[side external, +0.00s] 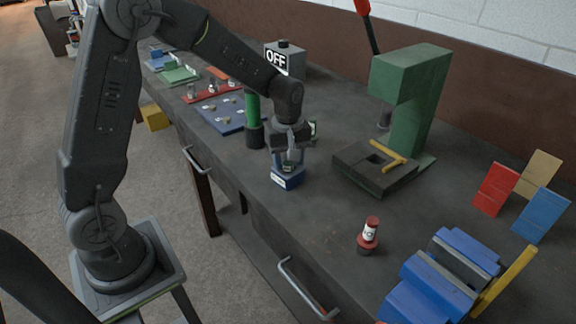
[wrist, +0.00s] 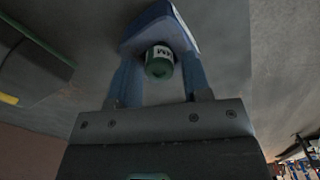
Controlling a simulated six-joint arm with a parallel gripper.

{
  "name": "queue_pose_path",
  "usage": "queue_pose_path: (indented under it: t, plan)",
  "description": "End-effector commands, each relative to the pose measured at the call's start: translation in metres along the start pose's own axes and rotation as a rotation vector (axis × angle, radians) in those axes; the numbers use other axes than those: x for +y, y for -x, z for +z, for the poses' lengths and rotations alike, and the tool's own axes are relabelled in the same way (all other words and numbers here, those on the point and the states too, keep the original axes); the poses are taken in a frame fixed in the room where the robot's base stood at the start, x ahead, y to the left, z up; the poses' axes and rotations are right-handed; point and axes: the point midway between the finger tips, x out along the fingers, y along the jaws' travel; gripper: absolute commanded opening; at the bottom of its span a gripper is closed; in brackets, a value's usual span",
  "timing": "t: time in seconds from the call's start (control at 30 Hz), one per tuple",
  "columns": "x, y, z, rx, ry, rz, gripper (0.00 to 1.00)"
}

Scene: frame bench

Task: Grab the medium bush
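The medium bush is a short green cylinder with a white label marked M (wrist: 160,62). In the wrist view it sits between my fingers, against a blue block (wrist: 152,16). In the side view the block (side external: 288,179) stands on the bench under my gripper (side external: 289,160), and the bush is mostly hidden by the fingers. My gripper (wrist: 158,68) has its two blue fingers on either side of the bush. A gap shows at the right finger; contact on the left side is unclear. The fingers look open around it.
A red-topped bush (side external: 370,232) stands on the bench at the front right. A green press (side external: 413,105) with a dark base is right of my gripper. A green cylinder on a black base (side external: 252,112) stands close on the left. A blue vise (side external: 430,283) is at the front right.

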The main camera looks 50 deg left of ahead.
Motion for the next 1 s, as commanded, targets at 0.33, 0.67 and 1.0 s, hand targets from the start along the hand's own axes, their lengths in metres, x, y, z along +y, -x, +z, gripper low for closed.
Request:
queue_pose_path:
  t: [0.33,0.67,1.0]
  plan:
    - [0.0,0.0,0.0,0.0,0.0,0.001,0.11]
    - [0.0,0.002,0.0,0.001,0.0,0.001,0.04]
    - [0.001,0.041,-0.001,0.003,0.0,0.006,0.04]
